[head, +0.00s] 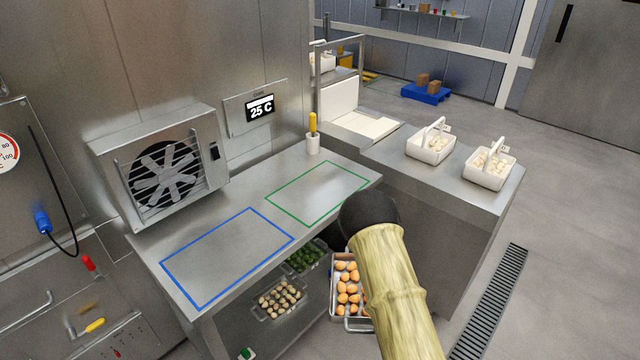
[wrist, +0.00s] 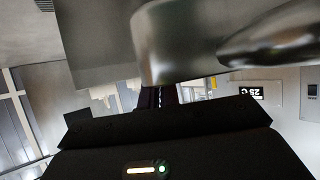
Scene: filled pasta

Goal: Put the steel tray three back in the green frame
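A steel tray (head: 333,312) filled with orange-brown pieces shows in the head view, below the counter's front edge and beside my arm. It has a bar handle at its near end, and I cannot read any number on it. My arm hides its right part. The green frame (head: 287,215) is an outline on the steel counter, empty inside. My gripper is hidden behind my arm in the head view. In the wrist view the finger area (wrist: 158,97) is dark, with rounded steel (wrist: 175,40) right in front of it. I cannot tell whether the fingers are closed on it.
An empty blue frame (head: 169,288) is on the counter. A fan unit (head: 165,170) and a white cup (head: 312,144) stand behind. Trays of pale pieces (head: 279,299) and green pieces (head: 304,257) sit on the shelf below. White baskets (head: 430,149) stand on the right counter.

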